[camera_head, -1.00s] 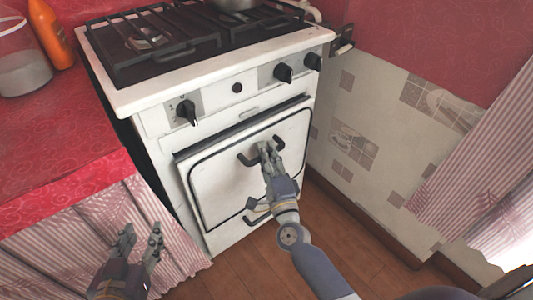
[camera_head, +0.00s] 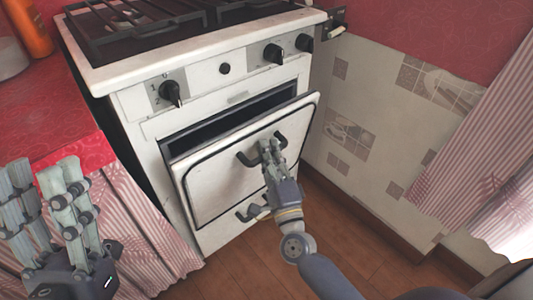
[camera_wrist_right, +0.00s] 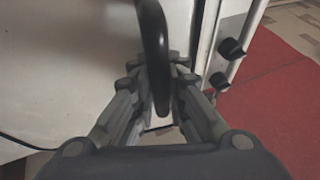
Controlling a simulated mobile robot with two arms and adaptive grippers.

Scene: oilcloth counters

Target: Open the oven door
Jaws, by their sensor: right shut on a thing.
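The white oven door (camera_head: 222,187) stands partly open, its top edge tilted out from the stove (camera_head: 215,100). A dark gap shows above it. My right gripper (camera_head: 268,150) is shut on the black door handle (camera_head: 247,157) near the top of the door. In the right wrist view the handle (camera_wrist_right: 152,45) runs between the fingers (camera_wrist_right: 160,85). My left gripper (camera_head: 45,185) is at the lower left, with its fingers spread apart and empty, in front of the striped curtain and away from the oven.
A red counter (camera_head: 50,115) with a striped curtain (camera_head: 150,225) stands left of the stove. An orange bottle (camera_head: 28,28) is on it. A tiled wall (camera_head: 365,150) is close on the right. A lower handle (camera_head: 250,212) sits under the door. Wooden floor (camera_head: 320,240) is clear in front.

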